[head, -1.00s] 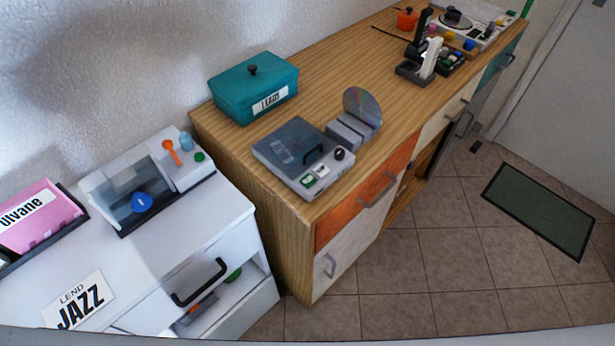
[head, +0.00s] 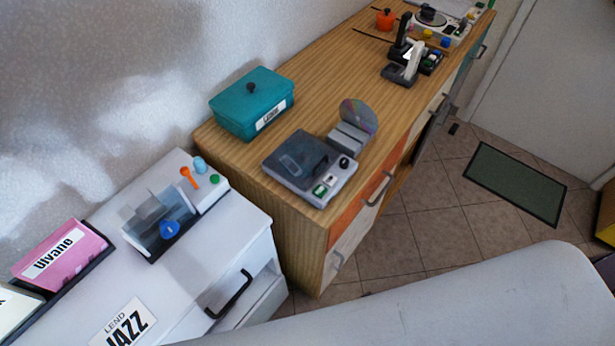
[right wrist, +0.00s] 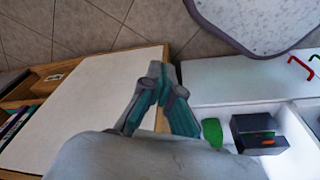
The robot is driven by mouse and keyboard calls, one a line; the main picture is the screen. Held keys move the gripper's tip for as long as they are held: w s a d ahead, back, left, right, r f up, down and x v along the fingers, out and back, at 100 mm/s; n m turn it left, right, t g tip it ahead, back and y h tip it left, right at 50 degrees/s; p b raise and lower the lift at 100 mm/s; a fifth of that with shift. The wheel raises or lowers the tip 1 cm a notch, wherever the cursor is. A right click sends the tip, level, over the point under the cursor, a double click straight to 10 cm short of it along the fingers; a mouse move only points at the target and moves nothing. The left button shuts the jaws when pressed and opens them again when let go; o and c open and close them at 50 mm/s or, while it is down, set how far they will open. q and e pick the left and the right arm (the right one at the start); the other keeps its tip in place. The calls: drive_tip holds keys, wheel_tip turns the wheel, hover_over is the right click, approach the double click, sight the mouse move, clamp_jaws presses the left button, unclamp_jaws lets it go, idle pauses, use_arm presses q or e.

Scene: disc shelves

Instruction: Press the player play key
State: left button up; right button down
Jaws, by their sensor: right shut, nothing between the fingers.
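The player (head: 290,160), a grey box with a dark lid, sits on the near end of the wooden cabinet top. Its front strip has a green-and-white key (head: 320,190), a second small pale key (head: 331,180) and a round black knob (head: 344,163). I cannot read any marks on the keys. My right gripper (right wrist: 160,72) is in the right wrist view, shut and empty, in front of a cabinet's pale panel and apart from the player. It does not show in the head view. My left gripper is in neither view.
A disc stands in a grey holder (head: 347,139) behind the player, and a teal box (head: 231,122) is to its left. A white cabinet (head: 190,275) stands at lower left. In the right wrist view an open drawer (right wrist: 232,107) holds a green object and dark boxes.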

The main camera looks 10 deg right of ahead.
drive_tip(key=w+a+r+t+p, duration=0.1)
drive_tip(key=w+r+p, duration=0.25)
drive_tip(key=r, duration=0.85)
drive_tip(key=w+a+r+t+y+p, duration=0.1)
drive_tip(key=w+a+r+p, duration=0.2)
drive_tip(key=r, duration=1)
drive_tip(key=w+r+t+p, duration=0.1)
drive_tip(key=w+r+p, duration=0.25)
drive_tip(key=r, duration=0.85)
drive_tip(key=w+a+r+t+y, duration=0.1)
drive_tip(key=w+a+r+y, duration=0.35)
drive_tip(key=w+r, duration=0.25)
use_arm(q)
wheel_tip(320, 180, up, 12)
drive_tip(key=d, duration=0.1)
drive_tip(key=shift+p, duration=0.4)
use_arm(e)
drive_tip(key=w, duration=0.2)
drive_tip(key=w+d+m, duration=0.1)
drive_tip(key=w+r+m, duration=0.1)
drive_tip(key=w, duration=0.1)
drive_tip(key=shift+w+d+t+y, duration=0.15)
drive_tip(key=shift+w+t+y, duration=0.15)
drive_tip(key=shift+w+y, duration=0.05)
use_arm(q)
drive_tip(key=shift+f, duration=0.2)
use_arm(e)
drive_tip(key=shift+f, duration=0.15)
